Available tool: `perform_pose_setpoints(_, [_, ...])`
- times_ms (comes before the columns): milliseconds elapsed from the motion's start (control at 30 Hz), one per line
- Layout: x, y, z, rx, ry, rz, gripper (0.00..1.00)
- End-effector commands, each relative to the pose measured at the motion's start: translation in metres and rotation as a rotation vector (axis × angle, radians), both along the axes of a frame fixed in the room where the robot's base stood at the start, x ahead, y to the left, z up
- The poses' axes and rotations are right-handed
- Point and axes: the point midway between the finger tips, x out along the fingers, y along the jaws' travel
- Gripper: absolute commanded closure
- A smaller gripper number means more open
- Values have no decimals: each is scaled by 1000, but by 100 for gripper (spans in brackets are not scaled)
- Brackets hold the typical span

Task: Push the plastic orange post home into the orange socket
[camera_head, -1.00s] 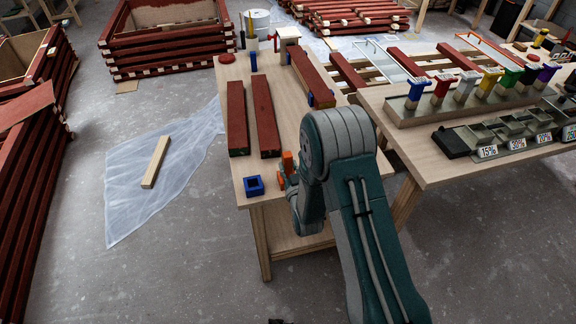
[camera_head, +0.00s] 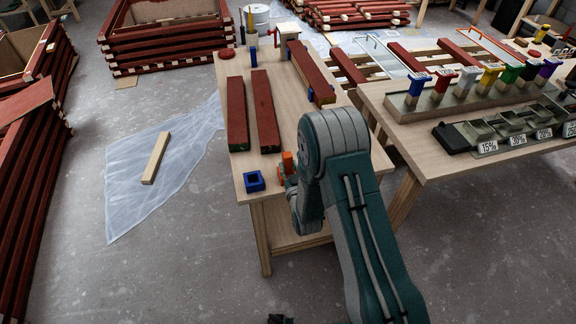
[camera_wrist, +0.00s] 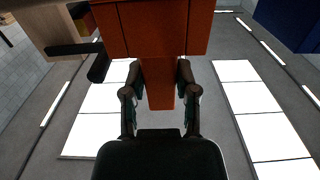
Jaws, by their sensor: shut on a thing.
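The orange post (camera_wrist: 160,85) is between the fingers of my gripper (camera_wrist: 160,75) in the wrist view. My gripper is shut on it. A wider orange block, which looks like the orange socket (camera_wrist: 160,28), fills the top of that view, directly against the post's end. How deep the post sits in it cannot be told. In the head view an upright orange piece (camera_head: 288,161) shows at the near end of the bench, beside my arm. My arm hides most of the gripper and the orange parts there.
A blue square socket (camera_head: 254,181) stands left of the orange parts, near the bench edge. Two long red battens (camera_head: 264,110) lie behind it on the wooden bench (camera_head: 290,125). A second table with coloured posts (camera_head: 440,80) stands to the right.

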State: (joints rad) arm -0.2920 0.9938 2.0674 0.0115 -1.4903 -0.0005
Motion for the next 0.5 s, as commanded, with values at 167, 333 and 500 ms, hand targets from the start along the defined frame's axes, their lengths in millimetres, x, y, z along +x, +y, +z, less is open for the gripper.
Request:
perform_pose_setpoints(167, [0,0,-4,0,1,0,100])
perform_pose_setpoints(333, [0,0,-6,0,-1,0,48])
perform_pose_setpoints(500, [0,0,-6,0,0,0,21])
